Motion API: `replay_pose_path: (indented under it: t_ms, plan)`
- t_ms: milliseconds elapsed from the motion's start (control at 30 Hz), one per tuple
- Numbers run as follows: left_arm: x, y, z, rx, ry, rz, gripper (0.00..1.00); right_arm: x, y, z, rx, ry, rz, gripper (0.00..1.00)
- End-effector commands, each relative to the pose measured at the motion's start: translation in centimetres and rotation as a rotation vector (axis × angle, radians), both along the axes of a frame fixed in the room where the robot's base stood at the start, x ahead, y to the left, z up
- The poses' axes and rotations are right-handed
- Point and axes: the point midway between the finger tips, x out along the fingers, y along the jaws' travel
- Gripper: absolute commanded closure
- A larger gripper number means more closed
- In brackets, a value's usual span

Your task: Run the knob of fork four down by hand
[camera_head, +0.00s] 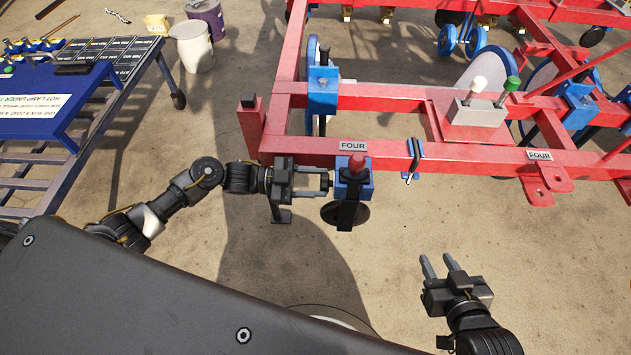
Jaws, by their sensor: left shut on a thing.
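The blue fork block (345,188) hangs on the front red beam under a plate marked FOUR (353,146). A red knob-like cap (356,163) stands on its top, and a black wheel or disc is partly hidden below it. My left gripper (326,182) reaches in from the left, its fingers level and pointing at the block's left side. It is shut on a small dark knob at that side, mostly hidden between the fingertips. My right gripper (438,264) is open and empty, low in front of the beam, apart from everything.
A blue bench (60,125) stands at left, with buckets (193,45) behind. Floor is clear around my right gripper.

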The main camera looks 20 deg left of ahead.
Motion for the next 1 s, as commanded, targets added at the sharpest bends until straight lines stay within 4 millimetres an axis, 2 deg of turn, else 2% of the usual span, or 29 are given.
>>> replay_pose_path:
  t_ms: [333,367,533,833,1000]
  plan:
    - [0.0,0.0,0.0,0.002,-0.004,0.001,0.81,0.0,0.1,0.1,0.001,-0.004,0.001,0.64]
    - [0.0,0.0,0.0,0.002,-0.004,0.001,0.57,0.0,0.1,0.1,0.001,-0.004,0.001,0.64]
    - [0.0,0.0,0.0,0.001,-0.003,0.001,0.36,0.0,0.0,0.0,0.001,-0.003,0.001,0.64]
    - [0.0,0.2,0.0,0.002,-0.003,0.0,0.36,0.0,0.0,0.0,0.0,-0.002,0.001,0.64]
    - [-0.5,2.2,-0.1,0.004,-0.001,0.001,0.36,-0.1,0.0,-0.1,-0.003,0.008,0.0,0.64]
